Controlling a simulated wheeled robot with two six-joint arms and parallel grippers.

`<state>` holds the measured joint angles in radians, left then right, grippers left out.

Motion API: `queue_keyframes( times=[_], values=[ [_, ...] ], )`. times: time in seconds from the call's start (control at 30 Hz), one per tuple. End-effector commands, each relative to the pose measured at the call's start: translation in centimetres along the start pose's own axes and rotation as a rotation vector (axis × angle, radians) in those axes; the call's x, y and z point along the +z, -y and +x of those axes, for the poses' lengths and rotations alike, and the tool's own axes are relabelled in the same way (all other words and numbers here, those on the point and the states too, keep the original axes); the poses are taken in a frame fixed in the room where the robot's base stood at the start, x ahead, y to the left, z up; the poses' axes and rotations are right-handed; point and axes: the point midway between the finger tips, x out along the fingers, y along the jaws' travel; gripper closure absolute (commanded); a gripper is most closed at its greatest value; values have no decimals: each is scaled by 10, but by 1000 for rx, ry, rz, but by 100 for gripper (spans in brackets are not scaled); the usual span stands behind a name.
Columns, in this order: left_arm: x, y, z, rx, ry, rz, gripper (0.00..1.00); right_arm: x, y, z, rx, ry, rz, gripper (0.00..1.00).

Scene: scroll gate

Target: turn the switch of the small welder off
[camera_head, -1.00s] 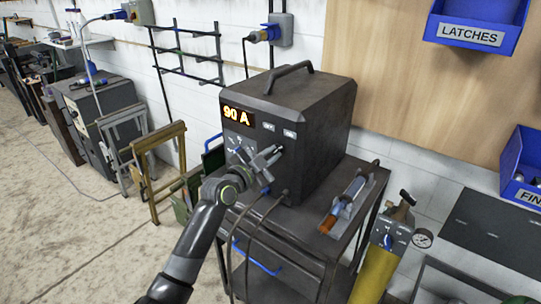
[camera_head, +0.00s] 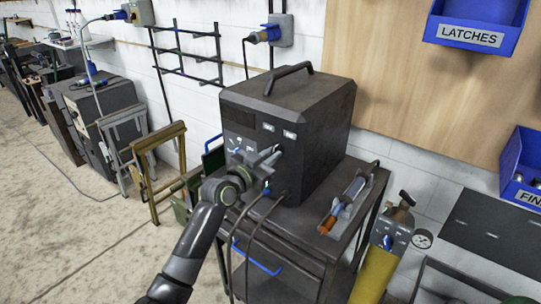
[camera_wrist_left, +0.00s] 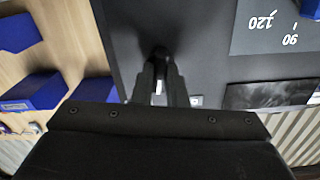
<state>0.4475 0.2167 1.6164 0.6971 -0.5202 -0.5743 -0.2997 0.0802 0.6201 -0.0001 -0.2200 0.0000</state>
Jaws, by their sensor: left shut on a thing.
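The small welder (camera_head: 300,120) is a dark grey box with a top handle, standing on a metal cart. Its display (camera_head: 238,116) is dark. My left gripper (camera_head: 272,158) is at the lower right of the welder's front panel. In the left wrist view its two fingers (camera_wrist_left: 160,85) are close together on a dark round knob, the switch (camera_wrist_left: 161,54), on the grey panel. In the head view the gripper mostly hides the switch. The right gripper is not in view.
A torch (camera_head: 345,203) lies in a holder on the cart (camera_head: 300,229) to the right. A yellow cylinder (camera_head: 374,275) with a gauge stands beside the cart. Cables hang from the welder's front. Blue bins (camera_head: 475,22) hang on the wall.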

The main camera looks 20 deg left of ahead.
Motion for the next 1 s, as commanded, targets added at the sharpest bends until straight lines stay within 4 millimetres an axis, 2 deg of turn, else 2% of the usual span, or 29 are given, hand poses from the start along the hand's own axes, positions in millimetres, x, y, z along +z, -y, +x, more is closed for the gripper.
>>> queue_keyframes(
  times=[0.6, 1.0],
  values=[
    [0, 0, 0, -1, 4, -578, 100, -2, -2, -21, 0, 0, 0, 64],
    [1, 0, 0, -1, 3, -825, 100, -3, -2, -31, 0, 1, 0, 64]
  ],
)
